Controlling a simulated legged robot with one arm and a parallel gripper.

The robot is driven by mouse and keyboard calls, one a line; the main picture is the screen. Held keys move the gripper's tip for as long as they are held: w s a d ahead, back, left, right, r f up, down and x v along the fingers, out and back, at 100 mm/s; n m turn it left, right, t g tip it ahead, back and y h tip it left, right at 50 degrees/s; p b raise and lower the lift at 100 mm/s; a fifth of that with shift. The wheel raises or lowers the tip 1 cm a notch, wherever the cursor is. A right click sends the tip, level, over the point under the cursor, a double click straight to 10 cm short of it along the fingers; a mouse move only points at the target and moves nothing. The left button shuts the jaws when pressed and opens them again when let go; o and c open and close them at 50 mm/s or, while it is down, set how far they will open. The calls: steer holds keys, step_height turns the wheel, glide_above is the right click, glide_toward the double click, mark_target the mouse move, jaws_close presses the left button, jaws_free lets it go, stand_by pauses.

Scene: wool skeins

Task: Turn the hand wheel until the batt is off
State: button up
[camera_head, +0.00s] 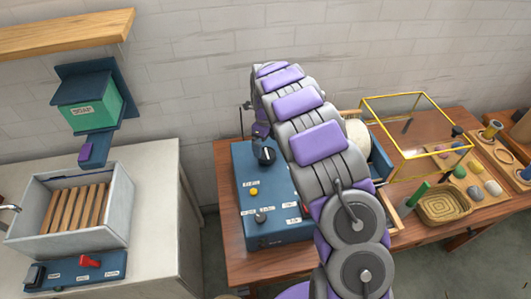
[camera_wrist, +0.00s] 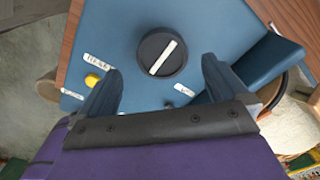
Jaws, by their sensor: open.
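A round black wheel or knob with a white bar (camera_wrist: 161,55) stands on top of a blue box (camera_wrist: 205,25). In the head view this black knob (camera_head: 264,153) is on the back part of the blue box (camera_head: 262,190). My gripper (camera_wrist: 160,68) is open above the box, its fingers on either side of the knob and apart from it in the picture. A cream, fuzzy round thing (camera_head: 357,132), perhaps the drum with the batt, is partly hidden behind my arm. It also shows in the wrist view (camera_wrist: 290,128) at lower right.
A yellow button (camera_head: 253,191) and a smaller black knob (camera_head: 261,217) sit on the box front. A yellow-framed clear case (camera_head: 420,96), a woven basket (camera_head: 441,204) and a tray of small balls are to the right. A sink (camera_head: 118,205) stands left, across a gap.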

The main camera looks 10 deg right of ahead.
mark_target(267, 153)
steer(key=f, duration=0.5)
steer(key=shift+d+f, duration=0.1)
steer(key=shift+d, duration=0.2)
steer(key=shift+a, duration=0.15)
steer(key=shift+c, duration=0.4)
steer(key=c, duration=1)
steer(key=shift+o, duration=0.2)
steer(key=shift+n, duration=0.4)
